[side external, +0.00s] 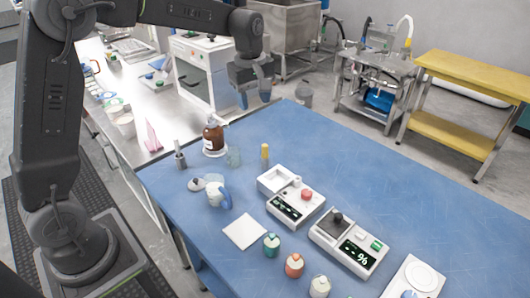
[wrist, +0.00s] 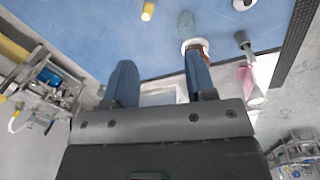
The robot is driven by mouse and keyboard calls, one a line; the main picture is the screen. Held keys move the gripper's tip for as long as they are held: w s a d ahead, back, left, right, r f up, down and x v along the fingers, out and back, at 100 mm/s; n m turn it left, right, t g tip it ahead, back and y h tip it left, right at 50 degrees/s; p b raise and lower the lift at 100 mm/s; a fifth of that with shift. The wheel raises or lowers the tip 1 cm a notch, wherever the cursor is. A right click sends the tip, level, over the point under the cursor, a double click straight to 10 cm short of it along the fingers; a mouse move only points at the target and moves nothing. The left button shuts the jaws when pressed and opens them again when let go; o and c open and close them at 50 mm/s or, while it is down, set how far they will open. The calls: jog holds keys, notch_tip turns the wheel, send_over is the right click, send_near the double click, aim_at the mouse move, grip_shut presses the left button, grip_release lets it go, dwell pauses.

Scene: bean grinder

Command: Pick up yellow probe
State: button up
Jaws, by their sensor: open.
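The yellow probe (side external: 265,152) stands upright on the blue table (side external: 360,170), just behind a white device. It also shows at the top of the wrist view (wrist: 148,11), on the blue surface. My gripper (side external: 254,96) is high above the table's back edge, left of and well away from the probe. In the wrist view its two blue fingers (wrist: 160,84) are spread apart with nothing between them. The probe is not hidden in either view.
A brown bottle (side external: 213,136) and a clear beaker (side external: 233,157) stand left of the probe. A white device with a red knob (side external: 294,203) sits in front of it, and another device (side external: 348,243) further right. The table right of the probe is clear.

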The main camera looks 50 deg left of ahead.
jog(key=w+a+f+n+g, duration=0.1)
jog(key=w+a+f+n, duration=0.1)
jog(key=w+f+n, duration=0.15)
send_near(265, 145)
jog(key=shift+m, duration=0.25)
jog(key=f, duration=0.5)
jog(key=shift+s+a+f, duration=0.15)
jog(key=shift+s, duration=0.25)
jog(key=shift+w+f, duration=0.2)
jog(key=shift+f, duration=1.1)
jog(key=shift+w+f, duration=0.15)
jog(key=shift+f, duration=1.2)
jog(key=shift+c, duration=0.4)
grip_shut()
